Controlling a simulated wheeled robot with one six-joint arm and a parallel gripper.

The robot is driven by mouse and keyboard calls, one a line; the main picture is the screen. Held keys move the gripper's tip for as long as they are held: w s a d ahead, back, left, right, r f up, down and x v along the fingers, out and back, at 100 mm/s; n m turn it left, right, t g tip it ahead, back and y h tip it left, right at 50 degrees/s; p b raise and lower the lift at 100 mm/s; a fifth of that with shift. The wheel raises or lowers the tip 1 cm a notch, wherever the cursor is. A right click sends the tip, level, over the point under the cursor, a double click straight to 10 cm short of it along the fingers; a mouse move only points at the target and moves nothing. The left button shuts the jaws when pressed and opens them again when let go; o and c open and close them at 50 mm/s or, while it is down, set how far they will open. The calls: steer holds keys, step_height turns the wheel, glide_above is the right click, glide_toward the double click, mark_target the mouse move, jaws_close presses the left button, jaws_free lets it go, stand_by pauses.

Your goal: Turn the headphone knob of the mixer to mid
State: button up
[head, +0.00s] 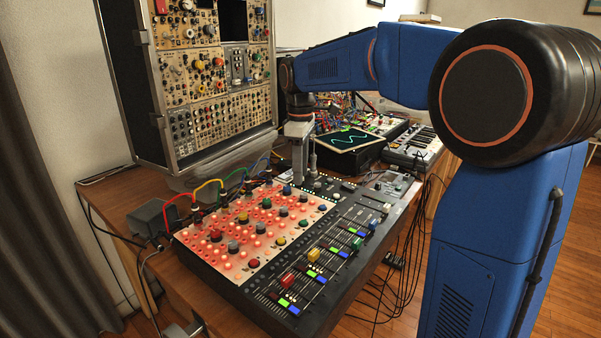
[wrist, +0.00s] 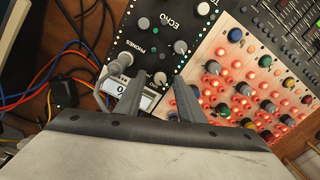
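The mixer (head: 235,262) lies on the wooden table in the head view, with a lit red-and-white panel of coloured knobs and a row of faders. In the wrist view its dark panel (wrist: 138,40) carries the words PHONES and ECHO and several pale knobs. A pale knob (wrist: 125,59) sits by the PHONES label, with a grey cylinder close beside it; I cannot tell its setting. My gripper (wrist: 160,82) is open, its two dark fingers apart over this panel and right of that knob. In the head view my gripper (head: 305,172) points down at the mixer's far end, its tips partly hidden.
Coloured patch cables (head: 205,187) arch over the mixer's left edge and show at left in the wrist view. A tall modular synth case (head: 205,80) stands behind left. A screen with a green wave (head: 348,140) and a keyboard (head: 418,142) are behind right.

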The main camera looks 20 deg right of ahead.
steer(key=shift+f, duration=0.4)
jaws_close()
steer(key=shift+m, duration=0.4)
steer(key=m, duration=0.5)
steer(key=shift+m, duration=0.3)
steer(key=m, duration=0.5)
steer(key=shift+m, duration=0.4)
